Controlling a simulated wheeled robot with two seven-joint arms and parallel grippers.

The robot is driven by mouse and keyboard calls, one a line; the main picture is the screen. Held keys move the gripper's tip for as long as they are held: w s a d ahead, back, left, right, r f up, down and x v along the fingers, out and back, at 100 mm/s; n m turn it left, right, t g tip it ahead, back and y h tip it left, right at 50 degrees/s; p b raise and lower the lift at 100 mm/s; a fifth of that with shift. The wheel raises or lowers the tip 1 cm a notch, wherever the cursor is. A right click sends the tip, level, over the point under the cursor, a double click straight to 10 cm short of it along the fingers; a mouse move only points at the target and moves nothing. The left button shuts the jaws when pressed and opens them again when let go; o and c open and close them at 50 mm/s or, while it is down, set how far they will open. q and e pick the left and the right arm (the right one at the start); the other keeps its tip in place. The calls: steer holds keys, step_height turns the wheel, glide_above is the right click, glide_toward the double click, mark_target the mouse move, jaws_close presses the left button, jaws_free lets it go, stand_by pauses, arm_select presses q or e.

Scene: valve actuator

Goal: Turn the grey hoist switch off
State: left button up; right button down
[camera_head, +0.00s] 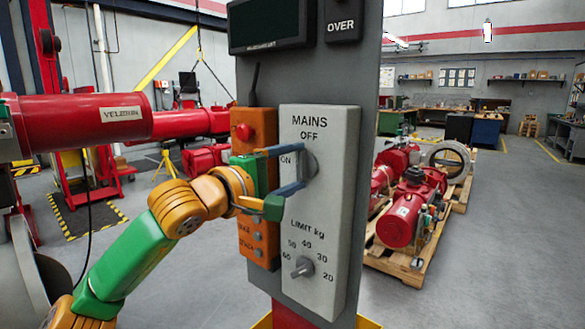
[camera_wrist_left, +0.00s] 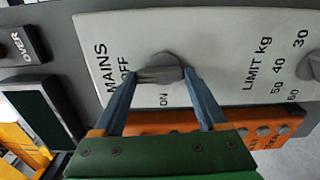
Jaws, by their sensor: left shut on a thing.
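The grey hoist switch (camera_head: 311,162) is a round knob with a raised bar on the light grey MAINS panel (camera_head: 325,205), with OFF printed above it and ON to its left. In the left wrist view the knob (camera_wrist_left: 160,64) shows, its bar seeming to point toward OFF. My left gripper (camera_head: 300,170) reaches the panel from the left, its blue fingers above and below the knob. It is shut on the switch; in the left wrist view the fingertips (camera_wrist_left: 160,77) flank the bar. The exact finger contact is partly hidden. My right gripper is not in view.
A LIMIT kg dial (camera_head: 302,267) is lower on the same panel. An orange box (camera_head: 262,250) with a red button (camera_head: 244,131) adjoins it on the left. A dark screen (camera_head: 268,24) is above. Red valve actuators (camera_head: 405,215) lie on pallets behind right.

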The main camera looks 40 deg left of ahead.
arm_select(q)
steer(key=o, duration=1.3)
steer(key=shift+s+f, duration=0.1)
steer(key=s+b, duration=0.3)
steer(key=s, duration=0.4)
steer(key=shift+a+b, duration=0.3)
steer(key=shift+w+d, duration=0.1)
steer(key=shift+w, duration=0.05)
